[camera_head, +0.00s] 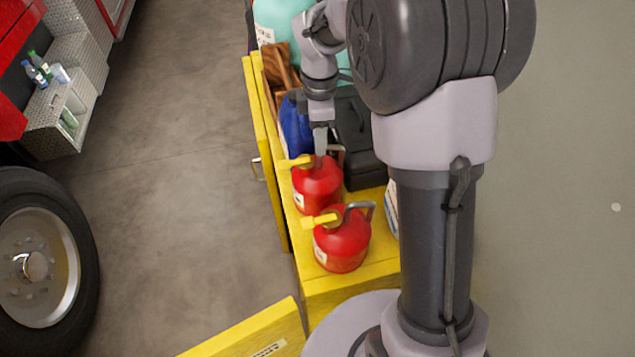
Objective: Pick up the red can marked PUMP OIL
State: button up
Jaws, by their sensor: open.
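Two red cans with yellow spouts stand upright, one behind the other, on a yellow cabinet top (375,272). The farther red can (317,187) has a pale label low on its left side. The nearer red can (342,246) also has a small white label and a grey handle. I cannot read either label, so I cannot tell which is marked PUMP OIL. My gripper (321,145) points down at the top of the farther can, by its handle. It is open and holds nothing; whether it touches the can is unclear.
A black case (357,140) stands right of my gripper and a blue container (294,128) left of it. A teal container (278,20) is at the back. An open yellow drawer or door (250,333) juts out in front. Bare floor (180,170) lies left, toward a vehicle wheel (40,262).

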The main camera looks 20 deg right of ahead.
aim_at(320, 166)
jog(key=f, duration=0.4)
jog(key=shift+s+f+p, duration=0.2)
jog(key=shift+f+p, duration=0.05)
jog(key=shift+p, duration=0.05)
jog(key=shift+w+f, duration=0.15)
jog(key=shift+f, duration=0.15)
jog(key=shift+r, duration=0.1)
jog(key=c, duration=0.3)
grip_shut()
dwell(0.4)
